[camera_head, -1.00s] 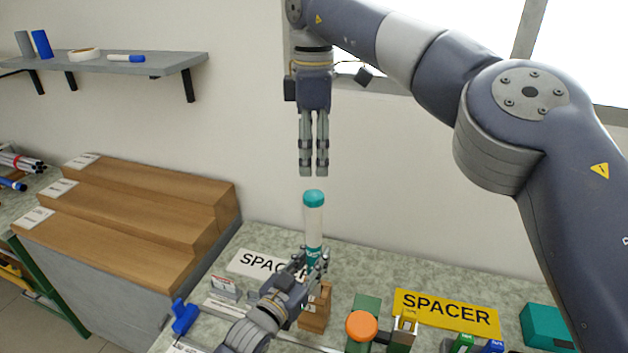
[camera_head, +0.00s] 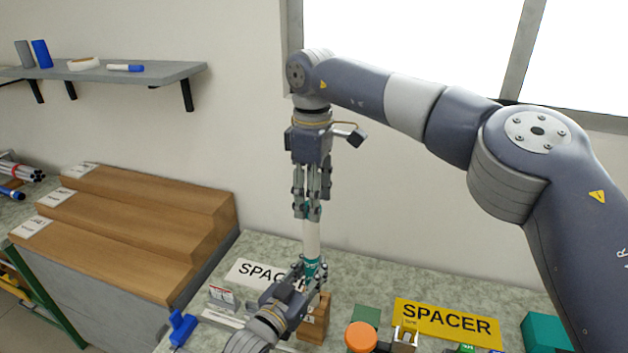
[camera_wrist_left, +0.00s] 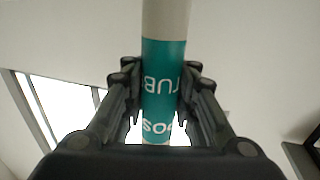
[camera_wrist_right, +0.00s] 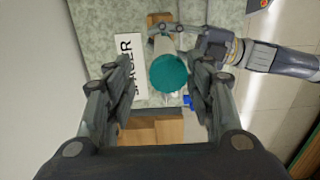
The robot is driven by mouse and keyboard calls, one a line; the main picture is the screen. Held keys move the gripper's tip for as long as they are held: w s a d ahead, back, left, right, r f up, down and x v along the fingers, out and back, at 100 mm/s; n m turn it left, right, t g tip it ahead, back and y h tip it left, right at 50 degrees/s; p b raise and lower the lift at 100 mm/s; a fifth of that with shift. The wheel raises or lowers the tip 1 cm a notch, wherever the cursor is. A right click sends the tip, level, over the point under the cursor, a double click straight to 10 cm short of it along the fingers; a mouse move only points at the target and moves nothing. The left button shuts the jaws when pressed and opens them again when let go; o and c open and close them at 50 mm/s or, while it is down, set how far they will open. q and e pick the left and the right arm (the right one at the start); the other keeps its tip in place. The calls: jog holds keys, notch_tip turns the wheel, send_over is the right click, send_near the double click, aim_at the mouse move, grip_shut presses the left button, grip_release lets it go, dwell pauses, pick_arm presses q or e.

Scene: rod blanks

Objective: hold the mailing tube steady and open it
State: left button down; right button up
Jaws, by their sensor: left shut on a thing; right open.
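The mailing tube (camera_head: 311,238) stands upright, white with a teal printed band (camera_wrist_left: 163,88) and a teal cap (camera_wrist_right: 168,73) on top. My left gripper (camera_head: 311,272) is shut on the tube at its teal band, with a finger on each side in the left wrist view. My right gripper (camera_head: 307,212) points straight down over the top of the tube. Its fingers are open on both sides of the cap, with gaps showing in the right wrist view. In the head view the fingers partly hide the cap. The tube's lower end is hidden behind my left gripper.
A wooden block (camera_head: 315,318) stands beside my left gripper. A yellow SPACER sign (camera_head: 446,318), an orange round knob (camera_head: 361,337) and a teal box (camera_head: 547,328) are to the right. Wooden steps (camera_head: 140,215) stand at left, below a wall shelf (camera_head: 110,73).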

jog(key=shift+f, duration=0.3)
